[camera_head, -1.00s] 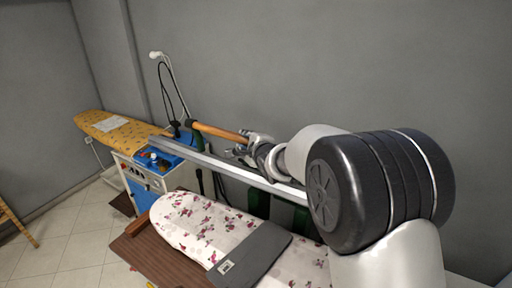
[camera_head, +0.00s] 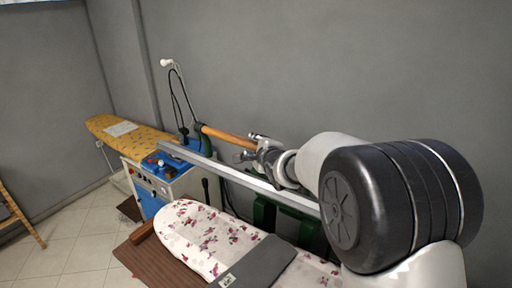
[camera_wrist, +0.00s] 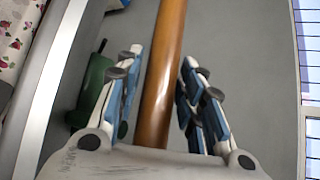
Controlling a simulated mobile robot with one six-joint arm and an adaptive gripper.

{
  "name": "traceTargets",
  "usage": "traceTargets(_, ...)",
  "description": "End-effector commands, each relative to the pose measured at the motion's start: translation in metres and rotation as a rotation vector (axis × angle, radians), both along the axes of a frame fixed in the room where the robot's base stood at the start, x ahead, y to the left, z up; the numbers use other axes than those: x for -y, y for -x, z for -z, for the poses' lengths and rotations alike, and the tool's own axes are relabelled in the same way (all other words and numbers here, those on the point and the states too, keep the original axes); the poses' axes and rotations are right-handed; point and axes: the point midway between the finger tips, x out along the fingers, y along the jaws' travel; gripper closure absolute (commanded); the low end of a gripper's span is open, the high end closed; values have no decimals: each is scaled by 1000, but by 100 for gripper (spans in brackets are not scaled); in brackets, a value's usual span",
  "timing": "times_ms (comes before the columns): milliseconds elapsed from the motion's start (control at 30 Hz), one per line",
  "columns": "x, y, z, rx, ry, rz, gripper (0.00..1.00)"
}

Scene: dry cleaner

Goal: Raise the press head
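The orange-brown wooden handle bar (camera_head: 226,134) runs beside the long silver rail (camera_head: 230,175) of the press. In the wrist view the handle (camera_wrist: 163,75) passes between the two fingers of my gripper (camera_wrist: 163,65). Grey gaps show between the handle and the fingers, so the gripper looks open around it. My gripper (camera_head: 257,150) is at the handle's right end in the head view. The floral padded board (camera_head: 205,235) lies in front of and below the rail. I cannot clearly tell the press head apart from the rail; my arm hides the right part.
A blue and white machine (camera_head: 165,175) with controls stands left of the press. A yellow ironing board (camera_head: 125,140) is behind it. A grey wall (camera_head: 330,60) stands close behind the handle. Tiled floor (camera_head: 70,245) is open at the left.

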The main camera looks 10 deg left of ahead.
Motion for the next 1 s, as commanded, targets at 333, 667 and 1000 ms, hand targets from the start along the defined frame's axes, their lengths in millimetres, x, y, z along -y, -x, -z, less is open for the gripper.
traceTargets(333, 0, 0, 1, -1, 0, 0, 56)
traceTargets(667, 18, 33, -15, 1, 0, 0, 56)
traceTargets(1000, 47, 88, -35, 1, 0, 0, 56)
